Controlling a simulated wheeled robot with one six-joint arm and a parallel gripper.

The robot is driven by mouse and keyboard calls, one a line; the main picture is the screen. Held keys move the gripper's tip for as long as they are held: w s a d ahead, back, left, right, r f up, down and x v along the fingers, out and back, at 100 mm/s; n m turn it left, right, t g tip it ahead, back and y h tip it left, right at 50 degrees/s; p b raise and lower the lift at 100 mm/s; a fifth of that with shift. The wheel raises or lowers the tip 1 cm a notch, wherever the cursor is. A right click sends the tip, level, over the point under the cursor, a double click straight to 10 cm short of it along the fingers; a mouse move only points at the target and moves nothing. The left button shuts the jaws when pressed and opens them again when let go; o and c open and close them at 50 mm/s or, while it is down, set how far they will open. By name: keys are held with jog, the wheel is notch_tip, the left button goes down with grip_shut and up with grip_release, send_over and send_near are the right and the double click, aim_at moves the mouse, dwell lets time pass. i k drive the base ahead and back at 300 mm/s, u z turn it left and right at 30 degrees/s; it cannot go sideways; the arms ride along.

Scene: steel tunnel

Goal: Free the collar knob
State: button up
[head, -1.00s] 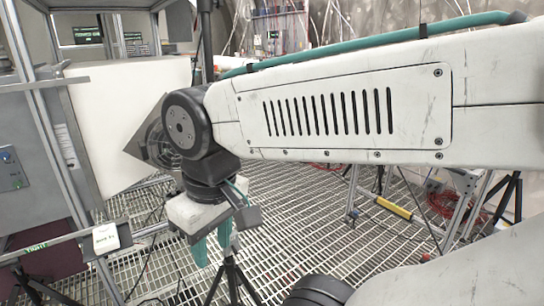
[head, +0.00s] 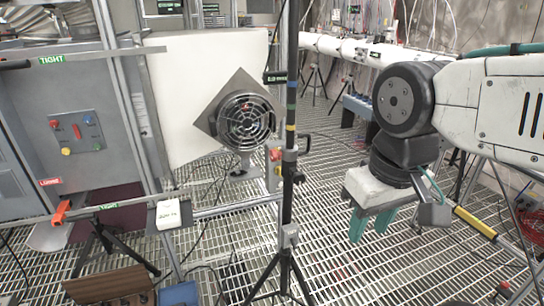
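A dark upright pole on a tripod (head: 287,215) stands in the middle of the head view. A dark collar (head: 290,156) sits partway up it, with a small knob or lever (head: 304,146) at its right side; I cannot tell how tight it is. A red knob-like part (head: 275,154) shows just left of the collar; I cannot tell whether it belongs to it. My gripper (head: 369,235) points down to the right of the pole, clear of it. Its two teal fingers are apart with nothing between them.
A caged fan (head: 247,122) stands left of the pole. An orange clamp (head: 62,212) sits on a horizontal bar marked TIGHT, before a grey cabinet (head: 40,130) also marked LOOSE. A wooden block (head: 110,285) is low left. Grated floor (head: 345,270) lies open right of the tripod.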

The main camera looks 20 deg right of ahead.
aim_at(274, 155)
jog(key=k, duration=1.3)
jog(key=u, duration=0.9)
jog(key=i, duration=1.4)
jog(key=z, duration=0.6)
jog(key=i, duration=0.45)
jog(key=z, duration=0.35)
